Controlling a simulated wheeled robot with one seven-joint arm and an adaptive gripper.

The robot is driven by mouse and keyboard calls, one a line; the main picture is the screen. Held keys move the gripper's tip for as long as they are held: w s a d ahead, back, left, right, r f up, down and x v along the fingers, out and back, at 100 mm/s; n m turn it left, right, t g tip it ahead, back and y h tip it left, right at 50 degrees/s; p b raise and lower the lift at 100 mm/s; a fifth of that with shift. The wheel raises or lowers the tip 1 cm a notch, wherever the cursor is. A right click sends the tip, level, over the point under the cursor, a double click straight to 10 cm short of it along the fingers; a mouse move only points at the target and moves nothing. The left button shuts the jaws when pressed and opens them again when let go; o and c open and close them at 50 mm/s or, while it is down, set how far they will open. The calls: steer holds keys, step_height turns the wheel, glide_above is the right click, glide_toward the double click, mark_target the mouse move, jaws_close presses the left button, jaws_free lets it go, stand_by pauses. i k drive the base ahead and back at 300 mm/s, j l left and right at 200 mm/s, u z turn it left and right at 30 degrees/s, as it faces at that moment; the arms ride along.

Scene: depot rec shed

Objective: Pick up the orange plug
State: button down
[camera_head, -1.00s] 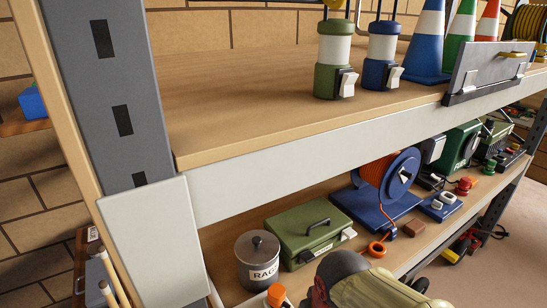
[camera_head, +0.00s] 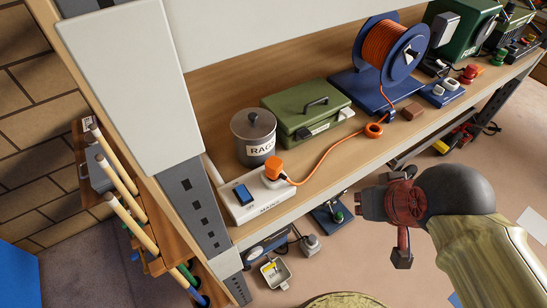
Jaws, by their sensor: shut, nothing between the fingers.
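The orange plug (camera_head: 273,167) sits upright on the white mains box (camera_head: 264,204), which has a blue switch, at the front left of the shelf. An orange cord (camera_head: 318,164) runs from the plug towards the blue cable reel (camera_head: 403,52). My gripper (camera_head: 368,204) is at the lower right, out in front of the shelf edge and well to the right of the plug. It is shut and touches nothing. Its fingertips are small and hard to make out.
A grey rags tin (camera_head: 252,143) and a green box (camera_head: 302,115) stand behind the plug. An orange ring-shaped piece (camera_head: 374,130) lies near the shelf's front edge. A shelf post (camera_head: 195,198) is close left. An upper shelf overhangs the back.

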mark_target(274, 165)
steer(key=j+z, duration=0.15)
steer(key=j, duration=0.35)
steer(key=k+j+z, duration=0.15)
steer(key=j, duration=0.35)
steer(key=j+z, duration=0.15)
steer(key=j, duration=0.35)
